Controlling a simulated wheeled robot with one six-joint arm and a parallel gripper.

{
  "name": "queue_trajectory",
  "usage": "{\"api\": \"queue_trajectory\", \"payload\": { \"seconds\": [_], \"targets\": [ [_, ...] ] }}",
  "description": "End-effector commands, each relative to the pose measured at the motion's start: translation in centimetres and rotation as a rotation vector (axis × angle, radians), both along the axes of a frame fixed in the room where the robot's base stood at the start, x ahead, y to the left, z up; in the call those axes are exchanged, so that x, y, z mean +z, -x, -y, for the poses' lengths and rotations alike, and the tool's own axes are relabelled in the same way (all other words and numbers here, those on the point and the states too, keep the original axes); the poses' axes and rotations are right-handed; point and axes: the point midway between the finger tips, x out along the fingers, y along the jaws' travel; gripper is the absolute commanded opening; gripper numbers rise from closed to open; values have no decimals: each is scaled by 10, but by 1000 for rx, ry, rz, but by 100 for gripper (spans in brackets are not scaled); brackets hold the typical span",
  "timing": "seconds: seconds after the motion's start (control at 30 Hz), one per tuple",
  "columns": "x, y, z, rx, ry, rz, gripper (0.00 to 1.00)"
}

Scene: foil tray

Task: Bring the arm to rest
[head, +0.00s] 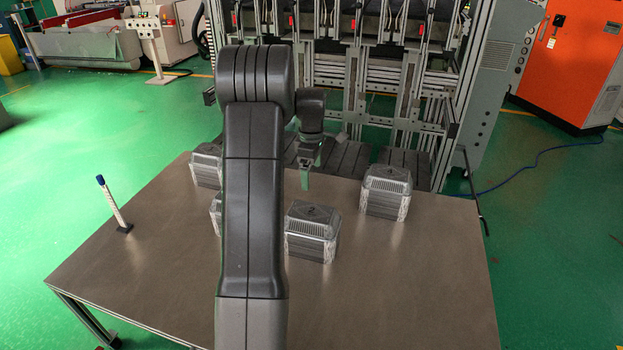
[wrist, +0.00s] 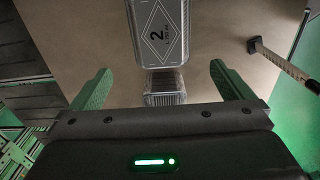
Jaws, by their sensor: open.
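My gripper (head: 304,180) hangs over the far part of the table, beyond my raised dark arm. Foil trays stand on the table as separate stacks: one at the back left (head: 206,166), one at the front middle (head: 312,233) and one at the right (head: 386,192). Another stack (head: 216,212) is mostly hidden behind my arm. In the wrist view a lidded foil tray (wrist: 158,32) marked "2" lies beyond the fingers, with a second stack (wrist: 165,88) nearer.
The brown table (head: 420,290) is bare at its front and right. A white post with a blue top (head: 114,204) stands at the left; it also shows in the wrist view (wrist: 283,62). A metal machine frame (head: 440,110) stands behind the table.

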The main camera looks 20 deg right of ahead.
Motion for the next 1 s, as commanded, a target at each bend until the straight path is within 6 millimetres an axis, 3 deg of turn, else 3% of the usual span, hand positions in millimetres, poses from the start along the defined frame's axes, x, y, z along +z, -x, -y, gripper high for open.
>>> {"api": "queue_trajectory", "payload": {
  "seconds": [0.57,0.77,1.0],
  "targets": [
    [-5,0,0,0,-1,-1,100],
    [-35,1,0,0,-2,-5,100],
    [-83,1,0,0,-2,-4,100]
  ]
}}
